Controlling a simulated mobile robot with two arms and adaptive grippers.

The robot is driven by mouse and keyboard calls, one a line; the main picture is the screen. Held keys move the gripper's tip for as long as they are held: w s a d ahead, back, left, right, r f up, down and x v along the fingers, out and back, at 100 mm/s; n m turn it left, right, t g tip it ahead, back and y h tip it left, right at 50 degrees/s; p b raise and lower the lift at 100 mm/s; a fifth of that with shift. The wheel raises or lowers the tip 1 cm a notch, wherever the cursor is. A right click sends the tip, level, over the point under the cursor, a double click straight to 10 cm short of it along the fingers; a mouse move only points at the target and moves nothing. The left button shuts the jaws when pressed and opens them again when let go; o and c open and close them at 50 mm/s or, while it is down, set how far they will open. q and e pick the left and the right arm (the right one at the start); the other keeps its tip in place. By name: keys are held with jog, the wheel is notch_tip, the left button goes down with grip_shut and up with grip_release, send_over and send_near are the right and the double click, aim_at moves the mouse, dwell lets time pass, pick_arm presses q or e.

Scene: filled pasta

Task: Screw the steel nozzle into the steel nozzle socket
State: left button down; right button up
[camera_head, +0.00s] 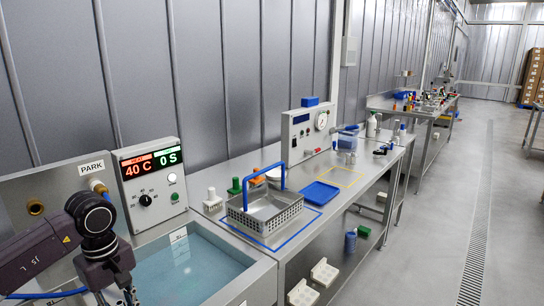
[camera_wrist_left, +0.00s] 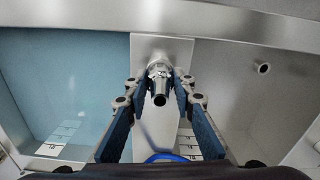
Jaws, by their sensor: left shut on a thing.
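My left gripper (camera_wrist_left: 160,86) is shut on a steel nozzle (camera_wrist_left: 159,98), a short grey metal tube with a dark open end, in the middle of the left wrist view. A lighter, ridged metal part shows just beyond it, between the fingertips. I cannot tell whether that part is the steel nozzle socket or whether the nozzle is seated in it. In the head view my left arm comes in at the lower left, above the basins, and its fingers are mostly cut off. My right gripper is in neither view.
A water-filled basin (camera_head: 205,262) lies below my left arm. A control box (camera_head: 150,181) reading 40 C and 0 S stands behind it. A wire basket (camera_head: 265,214) with a blue handle and a blue tray (camera_head: 320,192) stand farther along the bench.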

pick_arm(q)
jog(key=m, duration=0.4)
jog(key=shift+f+b, duration=0.1)
jog(key=shift+b, duration=0.3)
jog(key=m, duration=0.4)
jog(key=shift+b, duration=0.35)
jog(key=shift+m, duration=1.2)
jog(key=shift+m+b, duration=0.4)
jog(key=shift+m, duration=0.8)
jog(key=m, duration=0.3)
